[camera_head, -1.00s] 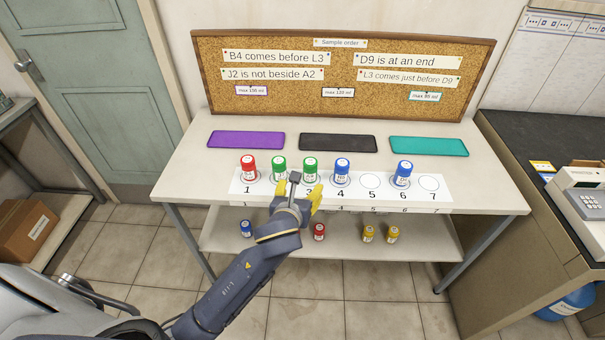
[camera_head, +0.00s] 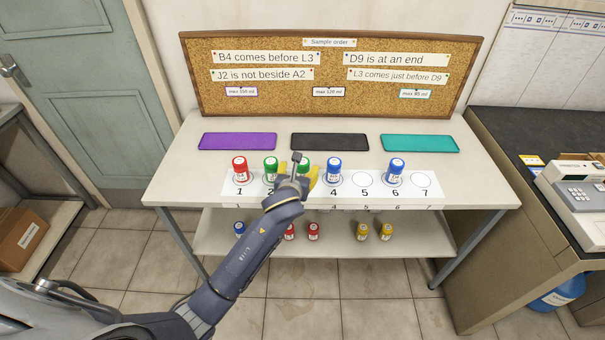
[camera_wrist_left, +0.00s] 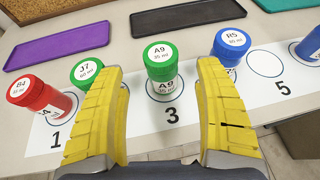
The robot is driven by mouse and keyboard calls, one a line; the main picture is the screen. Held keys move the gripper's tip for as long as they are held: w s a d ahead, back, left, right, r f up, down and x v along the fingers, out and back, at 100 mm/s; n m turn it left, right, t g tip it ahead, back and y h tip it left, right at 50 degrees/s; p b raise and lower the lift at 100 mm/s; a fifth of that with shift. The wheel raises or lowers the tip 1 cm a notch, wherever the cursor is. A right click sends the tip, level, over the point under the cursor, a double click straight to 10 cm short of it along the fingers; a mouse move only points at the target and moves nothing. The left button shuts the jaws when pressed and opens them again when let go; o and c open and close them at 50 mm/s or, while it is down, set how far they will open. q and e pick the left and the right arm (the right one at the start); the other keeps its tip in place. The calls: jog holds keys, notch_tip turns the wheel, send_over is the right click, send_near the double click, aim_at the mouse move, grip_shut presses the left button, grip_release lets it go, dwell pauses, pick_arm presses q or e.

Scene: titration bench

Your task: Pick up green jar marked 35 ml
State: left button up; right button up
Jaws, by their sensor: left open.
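The green jar A9, whose lid appears to read 35 ml, stands upright on place 3 in the left wrist view (camera_wrist_left: 161,65). In the head view this jar (camera_head: 304,158) is partly hidden behind my gripper. My left gripper (camera_head: 299,170) is open and empty. In the left wrist view its yellow fingers (camera_wrist_left: 162,80) are spread, with jar A9 just beyond and between their tips; I cannot tell whether they touch it. Another green jar, J7 (camera_wrist_left: 86,70), stands on place 2, partly behind the left finger. My right gripper is out of view.
Another blue jar (camera_head: 396,168) stands on place 6. Places 5 and 7 are empty. Purple (camera_head: 237,141), black (camera_head: 329,142) and teal (camera_head: 420,143) trays lie behind, empty.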

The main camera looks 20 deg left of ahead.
aim_at(301, 167)
pick_arm(q)
jog(key=shift+x, duration=2.7)
jog(key=shift+d+r, duration=0.1)
jog(key=shift+r, duration=0.05)
jog(key=c, duration=1.3)
